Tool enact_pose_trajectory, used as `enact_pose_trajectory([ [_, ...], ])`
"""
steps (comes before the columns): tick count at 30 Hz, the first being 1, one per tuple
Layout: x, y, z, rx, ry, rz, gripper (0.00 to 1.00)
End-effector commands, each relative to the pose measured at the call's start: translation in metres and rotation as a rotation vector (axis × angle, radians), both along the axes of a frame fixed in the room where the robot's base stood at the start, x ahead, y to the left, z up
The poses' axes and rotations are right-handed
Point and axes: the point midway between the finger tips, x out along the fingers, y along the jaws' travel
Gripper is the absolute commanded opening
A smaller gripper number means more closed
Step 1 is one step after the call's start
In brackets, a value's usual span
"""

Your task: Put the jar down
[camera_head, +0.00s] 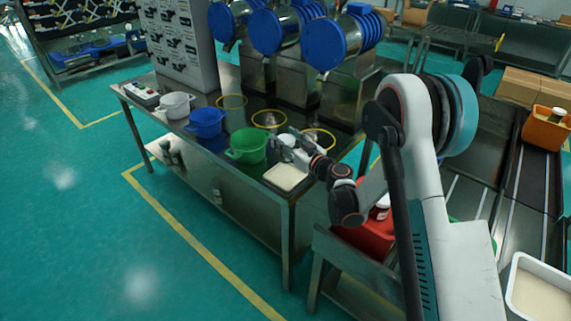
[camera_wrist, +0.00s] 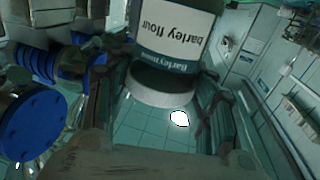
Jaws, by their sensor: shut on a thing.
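The jar (camera_wrist: 176,50) has a label reading "barley flour" and a pale band at one end. It fills the upper middle of the wrist view, with its label upside down. My gripper (camera_wrist: 160,88) is shut on the jar, with a finger on each side. In the head view my gripper (camera_head: 285,147) is over the front right part of the metal table (camera_head: 213,169). The jar (camera_head: 287,140) shows there only as a small pale shape, partly hidden by the gripper. I cannot tell whether it touches the table.
A white tray (camera_head: 285,178) lies at the table's front corner. A green pot (camera_head: 246,147), blue pot (camera_head: 207,123) and white pot (camera_head: 176,106) stand left of my gripper. Yellow rings (camera_head: 319,139) mark the tabletop. Blue-ended drums (camera_head: 330,45) stand behind. A red bin (camera_head: 370,238) is at right.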

Motion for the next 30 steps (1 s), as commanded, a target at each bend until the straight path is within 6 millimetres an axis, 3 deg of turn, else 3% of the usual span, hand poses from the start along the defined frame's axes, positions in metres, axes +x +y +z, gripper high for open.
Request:
enact_pose_trajectory([
  [1, 0.000, 0.000, -0.014, 0.000, 0.000, 0.000, 0.25],
  [3, 0.000, 0.000, -0.025, 0.000, 0.000, 0.000, 0.25],
  [11, 0.000, 0.000, -0.041, 0.000, 0.000, 0.000, 0.25],
  [19, 0.000, 0.000, -0.077, 0.000, 0.000, 0.000, 0.25],
  [30, 0.000, 0.000, -0.080, 0.000, 0.000, 0.000, 0.25],
])
